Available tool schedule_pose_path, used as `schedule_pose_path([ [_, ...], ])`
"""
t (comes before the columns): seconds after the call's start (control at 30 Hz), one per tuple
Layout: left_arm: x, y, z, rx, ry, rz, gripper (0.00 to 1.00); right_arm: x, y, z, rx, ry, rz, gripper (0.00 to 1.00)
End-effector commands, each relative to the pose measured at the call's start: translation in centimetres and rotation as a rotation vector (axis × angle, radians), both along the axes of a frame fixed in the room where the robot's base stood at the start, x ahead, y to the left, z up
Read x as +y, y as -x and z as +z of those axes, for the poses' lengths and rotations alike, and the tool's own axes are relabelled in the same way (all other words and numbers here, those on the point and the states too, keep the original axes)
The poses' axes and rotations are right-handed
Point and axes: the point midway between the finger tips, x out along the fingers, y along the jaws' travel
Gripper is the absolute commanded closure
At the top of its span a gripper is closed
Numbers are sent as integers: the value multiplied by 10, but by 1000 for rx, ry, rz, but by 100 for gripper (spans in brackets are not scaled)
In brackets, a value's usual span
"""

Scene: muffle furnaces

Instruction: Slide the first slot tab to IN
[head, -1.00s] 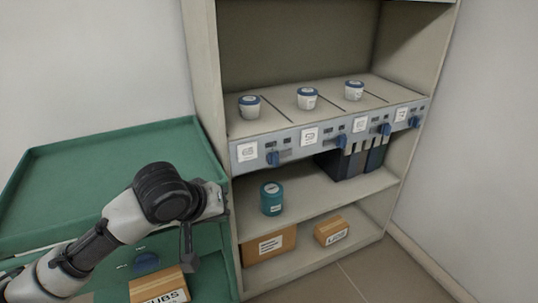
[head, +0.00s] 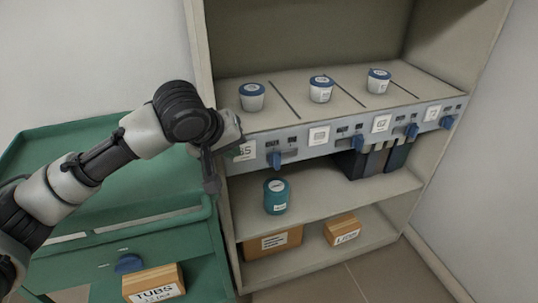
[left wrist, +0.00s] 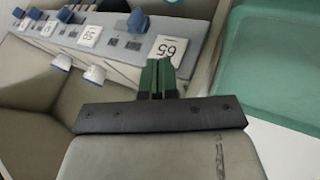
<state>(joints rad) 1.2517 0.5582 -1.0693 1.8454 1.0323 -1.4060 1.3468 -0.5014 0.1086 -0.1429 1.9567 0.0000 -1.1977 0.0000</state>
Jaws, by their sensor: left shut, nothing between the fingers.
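The first slot tab (head: 274,158), a small blue tab, sits at the left end of the shelf's grey front rail (head: 300,140). It also shows in the left wrist view (left wrist: 138,20), beside the white number label (left wrist: 165,50). Its position words are too small to read. My left gripper (head: 237,147) is at the rail's left end, left of the tab and partly over the label. In the left wrist view its green fingers (left wrist: 158,78) are together, empty and apart from the tab. My right gripper is out of view.
Three lidded tubs (head: 252,96) stand on the divided upper shelf. More blue tabs (head: 359,141) line the rail to the right. A teal jar (head: 276,196) and dark binders (head: 372,162) are below. A green cart (head: 80,155) stands at left, with a TUBS box (head: 155,284).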

Motion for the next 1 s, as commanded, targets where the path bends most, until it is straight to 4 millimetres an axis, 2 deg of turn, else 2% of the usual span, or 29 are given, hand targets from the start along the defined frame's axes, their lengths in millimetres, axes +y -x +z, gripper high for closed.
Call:
schedule_pose_path([
  [0.13, -2, -3, -6, 2, 0, -1, 100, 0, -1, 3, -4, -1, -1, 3],
  [0.27, -8, -11, -20, 2, 0, 0, 100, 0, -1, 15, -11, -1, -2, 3],
  [0.63, -34, -50, -82, 0, -1, 0, 100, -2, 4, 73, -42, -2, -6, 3],
  [0.8, -58, -58, -81, -2, -1, -2, 100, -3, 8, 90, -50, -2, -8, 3],
  [1.0, -70, -62, -80, -2, -1, -1, 100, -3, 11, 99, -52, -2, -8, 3],
])
